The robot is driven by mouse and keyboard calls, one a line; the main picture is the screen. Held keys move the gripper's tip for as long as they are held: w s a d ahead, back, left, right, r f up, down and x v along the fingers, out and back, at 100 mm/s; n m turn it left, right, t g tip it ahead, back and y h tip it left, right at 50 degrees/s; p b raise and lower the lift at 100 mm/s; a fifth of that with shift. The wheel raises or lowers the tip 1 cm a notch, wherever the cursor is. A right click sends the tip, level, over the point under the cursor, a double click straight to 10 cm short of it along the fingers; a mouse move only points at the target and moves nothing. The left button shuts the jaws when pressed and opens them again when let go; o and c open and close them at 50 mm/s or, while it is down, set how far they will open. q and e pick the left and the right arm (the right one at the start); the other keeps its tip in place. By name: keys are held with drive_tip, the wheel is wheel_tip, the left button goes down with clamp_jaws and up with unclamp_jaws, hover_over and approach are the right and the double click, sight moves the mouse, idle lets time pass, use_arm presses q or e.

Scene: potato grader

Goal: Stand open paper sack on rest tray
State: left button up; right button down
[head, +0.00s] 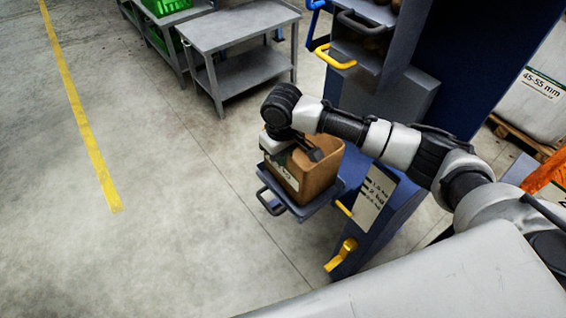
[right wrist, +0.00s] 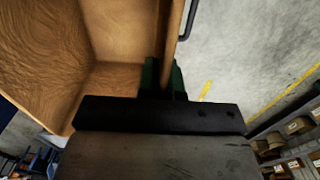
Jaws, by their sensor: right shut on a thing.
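The open brown paper sack (head: 322,176) stands upright on or just above the small blue-grey rest tray (head: 311,209) at the blue machine's side. I cannot tell whether its base touches the tray. My right gripper (head: 297,158) is at the sack's top left rim and shut on its wall. In the right wrist view the fingers (right wrist: 164,78) clasp the sack's edge, and the open inside of the sack (right wrist: 105,40) looks empty. The sack's front bears a pale label, partly covered by the arm. My left gripper is not in view.
The blue machine (head: 402,205) stands right of the tray, with yellow handles (head: 341,255) and a white label panel. A grey table (head: 238,27) stands behind. A white big bag (head: 535,105) is at far right. The floor at left, with a yellow line (head: 84,120), is clear.

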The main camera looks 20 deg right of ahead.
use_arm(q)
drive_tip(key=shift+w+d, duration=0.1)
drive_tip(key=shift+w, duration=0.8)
use_arm(e)
wheel_tip(320, 180, down, 3)
drive_tip(key=shift+f, duration=0.1)
drive_tip(key=shift+f, duration=0.1)
drive_tip(key=c, duration=1.3)
unclamp_jaws()
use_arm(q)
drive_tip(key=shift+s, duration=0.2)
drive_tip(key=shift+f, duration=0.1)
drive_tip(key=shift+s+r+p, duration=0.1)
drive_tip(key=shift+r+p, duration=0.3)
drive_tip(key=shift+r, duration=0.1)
use_arm(e)
wheel_tip(320, 180, up, 12)
drive_tip(key=shift+r, duration=0.2)
